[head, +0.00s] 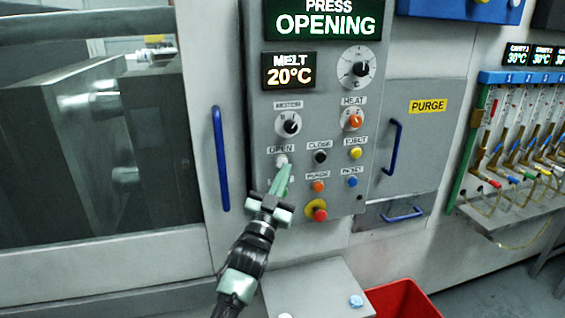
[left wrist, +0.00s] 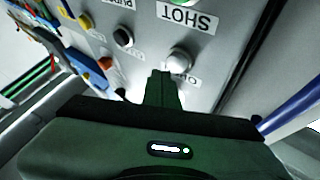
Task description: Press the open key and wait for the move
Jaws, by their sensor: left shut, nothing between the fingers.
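The open key (head: 282,160) is a white round button under the OPEN label on the grey control panel (head: 263,105). My left gripper (head: 284,168) is shut and empty, with its fingertips at the lower edge of this key. In the left wrist view, which is upside down, the white key (left wrist: 180,60) shows beside the tips of the shut fingers (left wrist: 162,76). Whether they touch I cannot tell. The display (head: 325,20) at the top reads PRESS OPENING. My right gripper is not in view.
The black close key (head: 320,157) and yellow eject key (head: 356,153) sit to the right. A red button on yellow (head: 318,211) is below. A blue door handle (head: 221,160) stands left of the panel. A red bin (head: 403,300) is at the bottom.

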